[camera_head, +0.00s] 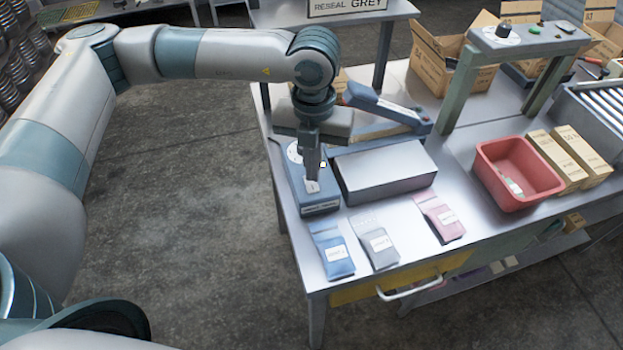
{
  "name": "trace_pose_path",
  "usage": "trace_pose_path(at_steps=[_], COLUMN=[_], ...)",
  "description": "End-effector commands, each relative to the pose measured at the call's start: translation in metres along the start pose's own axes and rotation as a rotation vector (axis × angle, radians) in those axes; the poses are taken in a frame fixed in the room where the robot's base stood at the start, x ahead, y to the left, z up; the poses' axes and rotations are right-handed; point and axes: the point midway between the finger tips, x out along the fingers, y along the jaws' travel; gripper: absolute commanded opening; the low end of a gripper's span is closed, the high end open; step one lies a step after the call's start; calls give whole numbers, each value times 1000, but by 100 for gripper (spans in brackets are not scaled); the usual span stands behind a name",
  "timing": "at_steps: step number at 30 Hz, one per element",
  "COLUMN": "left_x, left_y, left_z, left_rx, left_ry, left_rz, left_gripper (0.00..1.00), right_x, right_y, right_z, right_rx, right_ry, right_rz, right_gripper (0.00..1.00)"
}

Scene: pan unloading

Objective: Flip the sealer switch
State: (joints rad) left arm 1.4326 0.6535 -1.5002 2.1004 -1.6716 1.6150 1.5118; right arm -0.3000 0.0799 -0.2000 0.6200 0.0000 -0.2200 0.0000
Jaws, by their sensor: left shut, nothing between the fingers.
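The sealer (318,207) is a blue-grey box at the left side of the metal table, with a blue arm (385,107) raised at an angle behind a grey block. A small white switch plate (312,187) shows on its top. My left gripper (313,176) is shut and empty, pointing down with its fingertips right at the switch plate. I cannot tell whether they touch it. The fingers hide part of the sealer's top. A white round dial (294,153) shows partly beside the gripper. My right gripper is not in view.
Blue (332,252), grey (376,243) and pink (440,217) pouches lie along the front. A grey block (385,168) stands right of the sealer. A red bin (517,172) and tan boxes (568,160) are farther right.

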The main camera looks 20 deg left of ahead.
Motion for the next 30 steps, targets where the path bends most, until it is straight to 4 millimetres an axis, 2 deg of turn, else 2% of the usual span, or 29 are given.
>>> trace_pose_path(at_steps=[15,30], left_x=[-34,-37], left_y=[0,0], left_z=[0,0], left_rx=[1,1], left_ry=[-2,-1], left_rz=[-1,-1], left_gripper=[0,0], right_x=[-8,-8], right_y=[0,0], right_z=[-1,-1], right_rx=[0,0], right_ry=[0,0], right_rz=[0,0], right_gripper=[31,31])
